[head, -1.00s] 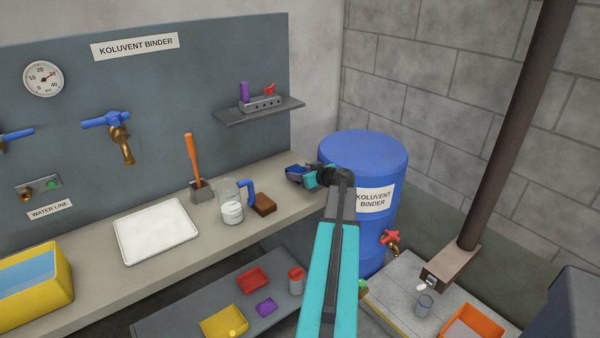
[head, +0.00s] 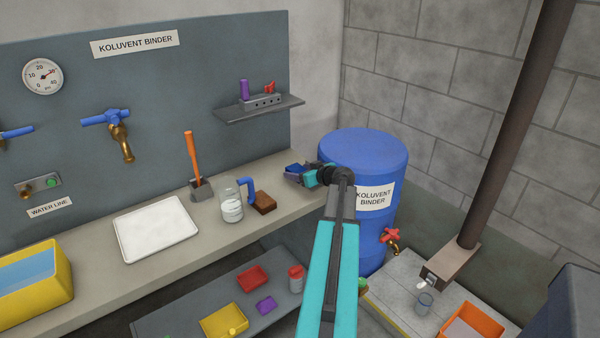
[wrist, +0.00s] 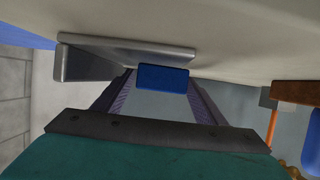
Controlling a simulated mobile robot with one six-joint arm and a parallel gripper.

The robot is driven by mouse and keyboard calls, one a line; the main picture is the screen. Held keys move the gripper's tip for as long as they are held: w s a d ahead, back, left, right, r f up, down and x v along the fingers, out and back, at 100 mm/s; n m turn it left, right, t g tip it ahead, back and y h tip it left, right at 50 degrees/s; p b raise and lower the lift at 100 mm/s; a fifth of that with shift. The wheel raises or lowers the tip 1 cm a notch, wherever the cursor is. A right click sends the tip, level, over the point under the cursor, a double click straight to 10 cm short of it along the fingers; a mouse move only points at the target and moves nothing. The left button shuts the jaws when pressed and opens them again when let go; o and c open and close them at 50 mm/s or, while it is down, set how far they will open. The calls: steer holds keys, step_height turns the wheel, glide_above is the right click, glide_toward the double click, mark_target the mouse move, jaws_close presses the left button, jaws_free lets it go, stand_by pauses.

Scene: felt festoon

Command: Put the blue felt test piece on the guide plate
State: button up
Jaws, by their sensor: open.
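The blue felt test piece (wrist: 163,77) shows as a small dark blue block between the tips of my open gripper (wrist: 162,88) in the wrist view. Whether the fingers touch its sides cannot be told. A grey metal piece with a flat strip and a side wall, seemingly the guide plate (wrist: 90,62), lies right behind the block, and the block overlaps its edge in the picture. In the head view my gripper (head: 302,177) is low at the bench's right end, with the blue piece (head: 293,168) at its tips. What the block rests on is unclear.
The blue drum (head: 365,150) stands close to the right of my gripper. A brown block (head: 263,203), a glass jug (head: 231,208) and a white tray (head: 155,230) are on the bench to the left. A small shelf (head: 258,110) hangs above.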

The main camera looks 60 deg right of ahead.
steer(key=shift+r, duration=0.15)
steer(key=b+v, duration=0.2)
steer(key=v, duration=1)
steer(key=shift+s, duration=0.1)
stand_by(0.6)
